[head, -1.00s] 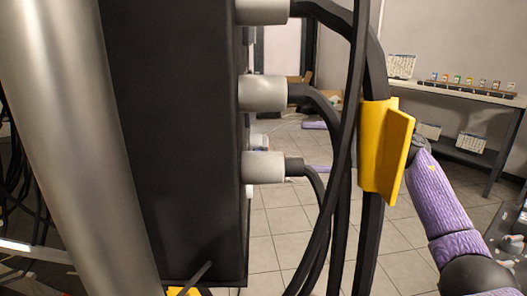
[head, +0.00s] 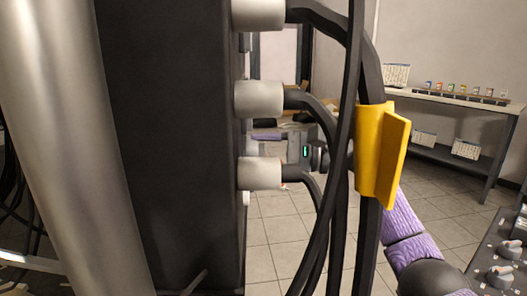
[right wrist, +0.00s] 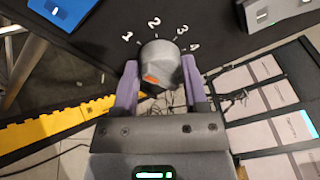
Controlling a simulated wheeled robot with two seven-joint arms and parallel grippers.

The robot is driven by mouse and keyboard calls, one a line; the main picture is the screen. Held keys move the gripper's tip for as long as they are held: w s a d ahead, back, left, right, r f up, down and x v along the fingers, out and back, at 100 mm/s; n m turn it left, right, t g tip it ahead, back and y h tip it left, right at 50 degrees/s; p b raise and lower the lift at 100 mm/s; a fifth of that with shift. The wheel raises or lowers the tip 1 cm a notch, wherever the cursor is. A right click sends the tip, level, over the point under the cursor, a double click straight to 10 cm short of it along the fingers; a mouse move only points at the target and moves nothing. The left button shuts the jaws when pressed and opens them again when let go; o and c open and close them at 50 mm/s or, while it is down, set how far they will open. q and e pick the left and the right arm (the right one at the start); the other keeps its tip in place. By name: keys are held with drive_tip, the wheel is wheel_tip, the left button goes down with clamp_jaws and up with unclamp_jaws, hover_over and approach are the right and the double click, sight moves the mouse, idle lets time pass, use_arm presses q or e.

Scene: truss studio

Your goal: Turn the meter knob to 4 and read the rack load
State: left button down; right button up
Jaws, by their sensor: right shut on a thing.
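In the right wrist view a dark grey meter knob (right wrist: 161,62) with an orange mark stands on a dark panel, with the white numerals 1, 2, 3 and 4 in an arc beyond it. The orange mark is on the knob's near side; I cannot tell which numeral the knob is set to. My right gripper (right wrist: 160,78) has its purple fingers on both sides of the knob, shut on it. In the head view my right gripper (head: 278,142) is partly hidden behind cables and a grey connector; the knob is hidden there. No load reading is legible. My left gripper is not in view.
Thick black cables (head: 338,225) with a yellow clip (head: 378,155) hang in front of my right arm. A dark rack box (head: 172,150) and a silver post (head: 62,150) fill the left. A shelf table (head: 450,97) stands at the back right, a knobbed console (head: 490,262) at the lower right.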

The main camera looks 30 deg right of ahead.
clamp_jaws()
